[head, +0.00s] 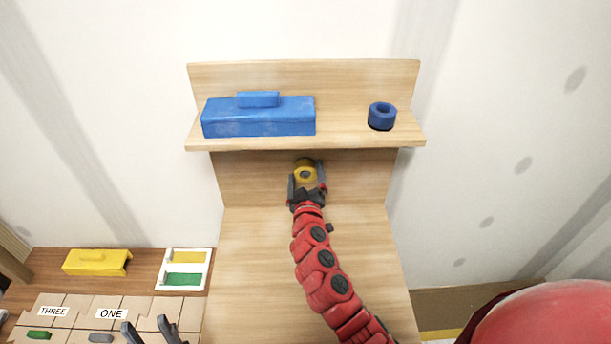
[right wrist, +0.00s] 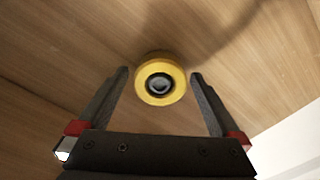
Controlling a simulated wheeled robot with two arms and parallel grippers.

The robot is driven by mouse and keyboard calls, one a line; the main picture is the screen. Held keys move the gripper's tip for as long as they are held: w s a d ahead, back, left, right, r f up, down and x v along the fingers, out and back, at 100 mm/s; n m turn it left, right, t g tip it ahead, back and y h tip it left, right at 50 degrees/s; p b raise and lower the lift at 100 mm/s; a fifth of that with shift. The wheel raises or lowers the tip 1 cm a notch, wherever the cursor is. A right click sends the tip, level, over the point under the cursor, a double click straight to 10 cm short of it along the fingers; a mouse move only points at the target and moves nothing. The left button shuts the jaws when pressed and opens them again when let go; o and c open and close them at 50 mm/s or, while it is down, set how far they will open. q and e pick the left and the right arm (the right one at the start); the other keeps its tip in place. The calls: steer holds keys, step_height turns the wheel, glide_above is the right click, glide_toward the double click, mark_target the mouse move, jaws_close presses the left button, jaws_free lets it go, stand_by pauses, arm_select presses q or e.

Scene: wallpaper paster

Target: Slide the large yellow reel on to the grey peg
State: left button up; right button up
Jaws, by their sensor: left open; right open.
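The yellow reel (right wrist: 160,100) is against the wooden panel, with its hole facing the right wrist camera. A round grey end, seemingly the grey peg (right wrist: 160,83), shows inside the hole, so the reel appears to sit around it. The reel also shows in the head view (head: 304,163), below the shelf. My right gripper (head: 307,184) is open, with its fingers either side of the reel; in the right wrist view (right wrist: 160,76) gaps show between fingers and reel. My left gripper (head: 146,325) is open and empty at the lower left. The peg's base is hidden.
The wooden shelf (head: 350,141) overhangs the reel and holds a blue box (head: 258,118) and a blue ring (head: 382,117). At lower left are a yellow box (head: 96,262), a white tray (head: 184,270) and labelled cardboard bins (head: 80,325).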

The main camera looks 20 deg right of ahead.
steer(key=shift+s, duration=0.2)
steer(key=b+v, duration=0.2)
steer(key=v, duration=0.4)
steer(key=shift+s, duration=0.3)
stand_by(0.5)
steer(key=shift+a, duration=0.1)
